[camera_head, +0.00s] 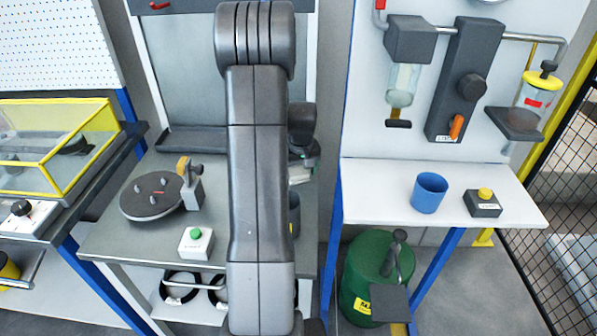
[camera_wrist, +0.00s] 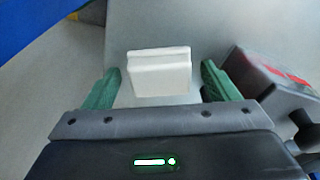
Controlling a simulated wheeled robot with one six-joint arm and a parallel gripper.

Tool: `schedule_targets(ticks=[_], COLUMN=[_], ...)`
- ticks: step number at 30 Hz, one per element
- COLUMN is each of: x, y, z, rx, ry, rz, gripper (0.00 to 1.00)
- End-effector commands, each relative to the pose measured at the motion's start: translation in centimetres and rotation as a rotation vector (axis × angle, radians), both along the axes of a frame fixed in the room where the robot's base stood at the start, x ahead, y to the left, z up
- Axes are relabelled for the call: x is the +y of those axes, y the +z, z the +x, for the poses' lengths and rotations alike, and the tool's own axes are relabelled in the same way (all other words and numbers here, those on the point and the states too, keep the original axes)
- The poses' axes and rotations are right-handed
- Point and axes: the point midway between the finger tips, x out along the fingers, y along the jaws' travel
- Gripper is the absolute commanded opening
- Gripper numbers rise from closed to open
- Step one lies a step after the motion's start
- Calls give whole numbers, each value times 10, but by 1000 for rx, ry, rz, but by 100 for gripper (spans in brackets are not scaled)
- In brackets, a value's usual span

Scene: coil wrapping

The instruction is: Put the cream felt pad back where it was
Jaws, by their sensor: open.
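The cream felt pad (camera_wrist: 159,76) shows in the wrist view as a pale block with a stepped upper edge, in front of a grey surface. My gripper (camera_wrist: 161,70) is open, with one green finger on each side of the pad and a visible gap at each side. In the head view a pale piece, likely the pad (camera_head: 300,174), shows just right of my arm, below my gripper (camera_head: 308,160). My arm hides much of the bench there. I cannot tell how far the fingers reach down around the pad.
A dark box with red marks (camera_wrist: 262,82) stands close to the right finger. On the grey bench (camera_head: 130,236) are a round turntable (camera_head: 153,205) and a green-button box (camera_head: 196,241). A blue cup (camera_head: 429,192) and yellow-button box (camera_head: 483,203) stand on the white shelf.

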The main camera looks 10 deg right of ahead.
Motion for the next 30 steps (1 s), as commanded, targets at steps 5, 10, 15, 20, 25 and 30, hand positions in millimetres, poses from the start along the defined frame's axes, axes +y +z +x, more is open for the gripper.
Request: schedule_targets(ticks=[5,10,15,20,25,30], x=[-1,-2,-2,-2,-2,-2], y=[28,66,97,114,119,119], z=[-3,-9,-14,-17,-18,-18], rx=[-5,-6,-4,-2,-1,-1], ry=[0,0,0,0,0,0], rz=[-1,-1,-2,-1,-1,0], gripper=[81,81,81,81,81,81])
